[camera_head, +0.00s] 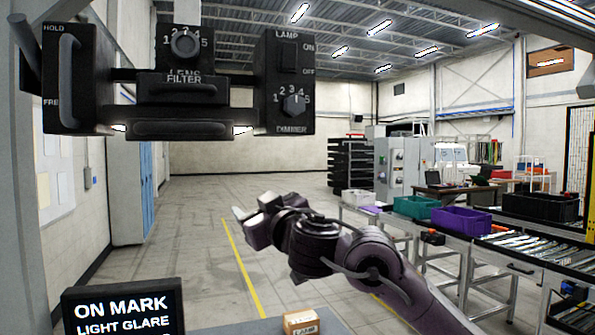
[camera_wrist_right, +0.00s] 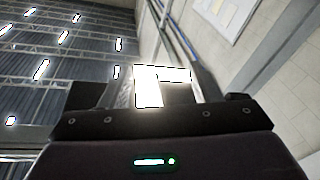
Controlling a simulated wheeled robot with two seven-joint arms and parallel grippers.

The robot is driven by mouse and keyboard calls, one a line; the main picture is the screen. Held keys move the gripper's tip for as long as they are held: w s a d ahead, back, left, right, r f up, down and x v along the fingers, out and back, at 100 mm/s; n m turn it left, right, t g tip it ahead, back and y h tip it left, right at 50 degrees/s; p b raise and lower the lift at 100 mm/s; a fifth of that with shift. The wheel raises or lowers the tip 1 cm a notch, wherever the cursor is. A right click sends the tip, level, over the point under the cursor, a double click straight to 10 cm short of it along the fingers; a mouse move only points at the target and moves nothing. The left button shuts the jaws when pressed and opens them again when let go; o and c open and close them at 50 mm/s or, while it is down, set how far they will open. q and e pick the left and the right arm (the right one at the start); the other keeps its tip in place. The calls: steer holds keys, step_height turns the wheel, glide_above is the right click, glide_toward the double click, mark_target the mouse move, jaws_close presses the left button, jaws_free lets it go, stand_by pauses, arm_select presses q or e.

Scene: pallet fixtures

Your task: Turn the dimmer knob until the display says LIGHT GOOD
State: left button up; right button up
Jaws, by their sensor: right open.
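The dimmer knob (camera_head: 294,104) is a dark knob with a numbered scale around it, low on the black lamp box (camera_head: 286,65) at the upper middle of the head view. The display (camera_head: 122,310) at the lower left reads ON MARK and LIGHT GLARE; any lower line is cut off. My right gripper (camera_head: 246,222) is below the lamp box and apart from the knob. It is open and seems empty. In the right wrist view my gripper (camera_wrist_right: 155,90) has bright white patches between its fingers; I cannot tell what they are. My left gripper is not in view.
A filter box (camera_head: 183,87) with its own numbered knob and a HOLD/FREE lever box (camera_head: 73,80) share the overhead black frame. A small cardboard box (camera_head: 301,322) labelled LAMP lies at the bottom. Conveyors with purple (camera_head: 462,219) and green bins stand at the right.

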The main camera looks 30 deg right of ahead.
mark_target(296, 104)
steer(key=s+d+r+m+t+h, duration=0.1)
steer(key=s+d+r, duration=0.2)
steer(key=s+r, duration=0.4)
steer(key=s+d+r+m+t+h, duration=0.1)
steer(key=s+d+r+t, duration=0.2)
steer(key=r, duration=0.6)
steer(key=shift+g, duration=0.6)
steer(key=p+x, duration=0.2)
steer(key=x, duration=0.1)
steer(key=p+x, duration=0.2)
steer(key=x, duration=0.1)
steer(key=shift+r+p, duration=0.3)
steer(key=shift+r, duration=0.05)
steer(key=shift+w+d, duration=0.1)
steer(key=shift+w, duration=0.3)
steer(key=c, duration=1)
